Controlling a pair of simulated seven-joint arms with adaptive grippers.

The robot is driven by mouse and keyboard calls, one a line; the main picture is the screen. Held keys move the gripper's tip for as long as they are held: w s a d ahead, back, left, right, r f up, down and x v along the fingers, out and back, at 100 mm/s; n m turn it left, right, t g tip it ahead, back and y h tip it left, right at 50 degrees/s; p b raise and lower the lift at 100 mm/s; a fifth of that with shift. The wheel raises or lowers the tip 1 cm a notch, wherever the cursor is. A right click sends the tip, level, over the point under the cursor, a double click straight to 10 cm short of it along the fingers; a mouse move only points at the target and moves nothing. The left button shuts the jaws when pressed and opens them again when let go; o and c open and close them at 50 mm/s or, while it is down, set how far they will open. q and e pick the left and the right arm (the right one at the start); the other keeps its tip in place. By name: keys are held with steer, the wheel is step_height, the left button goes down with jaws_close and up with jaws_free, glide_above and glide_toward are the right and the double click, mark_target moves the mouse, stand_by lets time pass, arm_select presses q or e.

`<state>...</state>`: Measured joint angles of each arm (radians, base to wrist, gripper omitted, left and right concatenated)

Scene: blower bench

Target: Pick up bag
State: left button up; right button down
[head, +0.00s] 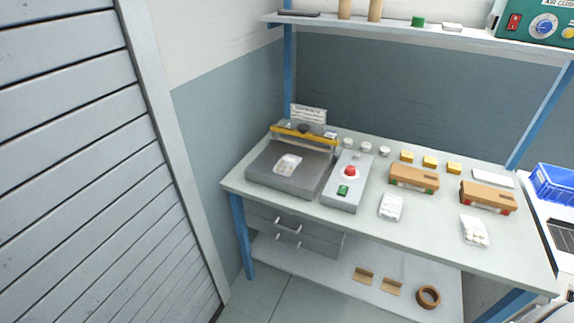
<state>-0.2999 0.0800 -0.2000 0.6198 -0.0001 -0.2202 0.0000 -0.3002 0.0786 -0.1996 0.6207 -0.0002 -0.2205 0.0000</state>
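Three small clear-white bags show in the head view. One bag (288,165) lies on the dark grey plate of the machine (262,178) at the left end of the bench. A second bag (391,206) lies flat on the bench top right of the control box. A third bag (474,231) with round white contents lies near the front edge at the right. Which bag the task means cannot be told. Neither of my grippers is in view.
The bench (420,242) also holds a control box (346,182) with red and green buttons, brown boxes (414,178) (487,197), yellow blocks (429,161) and white round pieces. A shelf (430,33) hangs above. A blue crate (555,183) stands at right.

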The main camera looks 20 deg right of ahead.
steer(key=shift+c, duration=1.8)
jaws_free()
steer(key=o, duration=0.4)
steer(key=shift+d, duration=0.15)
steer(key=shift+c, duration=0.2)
